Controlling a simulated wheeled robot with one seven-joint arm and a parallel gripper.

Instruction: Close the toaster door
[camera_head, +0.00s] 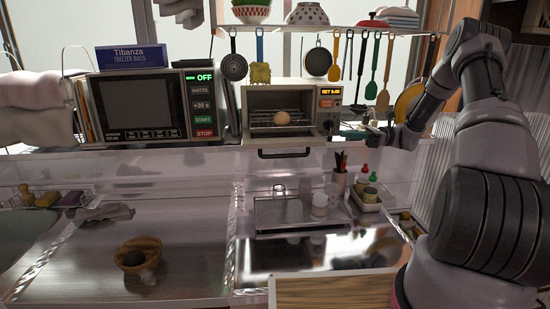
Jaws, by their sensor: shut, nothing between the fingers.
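The toaster (292,88) stands on the raised counter ledge at the middle, with a lit display reading "SET 3:00" on its right. Its door (285,152) is folded down at the front, with the dark handle lowest, so the inside is open to view. A round, pale brown item (282,118) sits on the wire rack (265,121) inside. My gripper (368,133) is to the right of the toaster, apart from the door handle. It is small and dark in this view; its fingers look shut and empty.
A microwave (140,105) stands left of the toaster with a Tibanza box (133,57) on top. Utensils hang behind from a shelf (330,30). Below are a tray (275,212), a cup with utensils (340,180), bottles, and a wooden bowl (138,254).

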